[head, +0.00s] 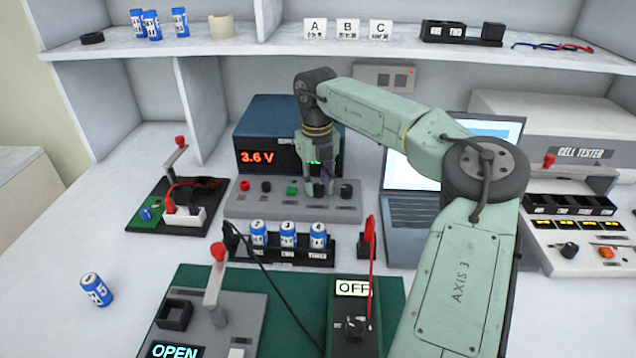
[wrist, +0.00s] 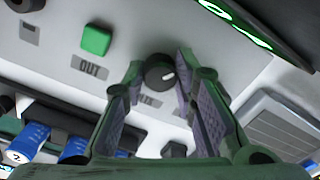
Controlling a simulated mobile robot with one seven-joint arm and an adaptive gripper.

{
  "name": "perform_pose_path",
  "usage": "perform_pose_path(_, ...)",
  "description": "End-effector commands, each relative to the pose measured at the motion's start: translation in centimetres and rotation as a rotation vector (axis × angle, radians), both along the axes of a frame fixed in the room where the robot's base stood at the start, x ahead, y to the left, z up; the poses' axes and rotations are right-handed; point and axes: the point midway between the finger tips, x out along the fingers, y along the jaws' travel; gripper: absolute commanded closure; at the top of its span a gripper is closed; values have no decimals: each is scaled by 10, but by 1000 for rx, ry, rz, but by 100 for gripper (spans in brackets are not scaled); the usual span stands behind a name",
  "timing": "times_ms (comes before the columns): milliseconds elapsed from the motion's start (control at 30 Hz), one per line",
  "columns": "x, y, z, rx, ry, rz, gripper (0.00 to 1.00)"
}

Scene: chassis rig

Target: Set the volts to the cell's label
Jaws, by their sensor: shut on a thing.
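The blue power supply (head: 262,128) stands at the back of the bench with a red 3.6 V reading (head: 257,157). My gripper (head: 319,187) reaches down to its grey control strip (head: 298,208). In the wrist view my gripper (wrist: 160,66) has its fingers on both sides of a round dark knob (wrist: 158,78) with a white mark, right of the green OUT button (wrist: 96,40). The fingers partly hide the knob's label. A second readout, glowing green, is mostly hidden by my arm.
Three blue cells (head: 288,235) stand in a black rack (head: 328,254) in front of the supply. A fixture reading OPEN (head: 175,351) and a meter reading OFF (head: 353,289) are nearer. A laptop (head: 408,210) and cell tester (head: 580,153) are right.

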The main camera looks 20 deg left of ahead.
Motion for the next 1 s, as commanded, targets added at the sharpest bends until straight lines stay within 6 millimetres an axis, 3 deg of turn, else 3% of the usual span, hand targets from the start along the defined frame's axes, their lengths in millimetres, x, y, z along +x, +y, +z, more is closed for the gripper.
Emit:
perform_pose_path(200, 0, -1, 0, -2, 2, 1, 100)
perform_pose_path(233, 0, -1, 0, -2, 2, 1, 73)
perform_pose_path(500, 0, 0, 0, -1, 1, 1, 55)
perform_pose_path(833, 0, 0, 1, 0, 0, 2, 54)
perform_pose_path(1000, 0, 0, 20, 0, -1, 1, 54)
